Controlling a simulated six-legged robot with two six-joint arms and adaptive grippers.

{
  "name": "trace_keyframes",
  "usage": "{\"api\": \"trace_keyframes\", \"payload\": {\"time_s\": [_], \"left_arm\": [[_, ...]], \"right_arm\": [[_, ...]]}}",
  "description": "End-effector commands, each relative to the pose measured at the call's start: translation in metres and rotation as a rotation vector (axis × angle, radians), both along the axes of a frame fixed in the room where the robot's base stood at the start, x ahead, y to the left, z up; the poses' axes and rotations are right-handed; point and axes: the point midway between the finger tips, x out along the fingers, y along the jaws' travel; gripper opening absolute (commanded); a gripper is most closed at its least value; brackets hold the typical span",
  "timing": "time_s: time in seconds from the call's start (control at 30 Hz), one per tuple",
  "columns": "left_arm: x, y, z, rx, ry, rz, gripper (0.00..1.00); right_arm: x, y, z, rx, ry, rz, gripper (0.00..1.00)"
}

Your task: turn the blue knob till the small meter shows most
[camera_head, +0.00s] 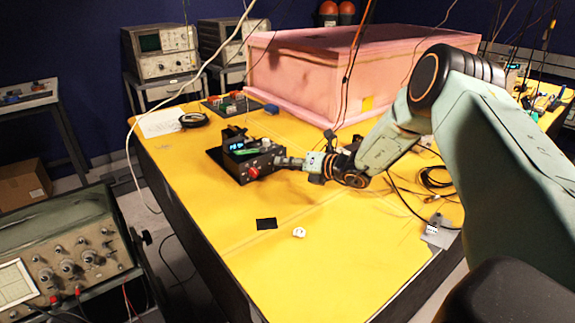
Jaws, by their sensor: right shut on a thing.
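A small dark box (236,163) stands on the yellow table, with a red knob (253,172) on its front face. A small lit bluish display (237,146) shows on top of the box; its reading is too small to make out. My right gripper (279,161) reaches in from the right, its fingertips at the right part of the box's front. It is shut on what appears to be the blue knob, which the fingers hide. My left gripper is not in view.
The yellow table (330,255) is mostly clear in front, with a black patch (266,224) and a small white item (299,232). A pink foam block (310,75) stands behind. Cables (437,178) lie at the right. An oscilloscope (75,255) stands left of the table.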

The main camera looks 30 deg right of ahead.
Motion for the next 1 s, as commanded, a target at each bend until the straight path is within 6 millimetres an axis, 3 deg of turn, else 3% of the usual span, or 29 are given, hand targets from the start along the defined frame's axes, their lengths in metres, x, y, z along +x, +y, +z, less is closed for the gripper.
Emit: {"api": "trace_keyframes", "payload": {"time_s": [0.6, 1.0], "left_arm": [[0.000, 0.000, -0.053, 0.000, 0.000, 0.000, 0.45], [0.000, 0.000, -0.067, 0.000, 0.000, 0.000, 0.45]], "right_arm": [[0.001, 0.005, 0.000, -0.426, -0.038, 0.001, 0.00], [0.001, 0.006, 0.003, -0.631, -0.053, 0.001, 0.00]]}}
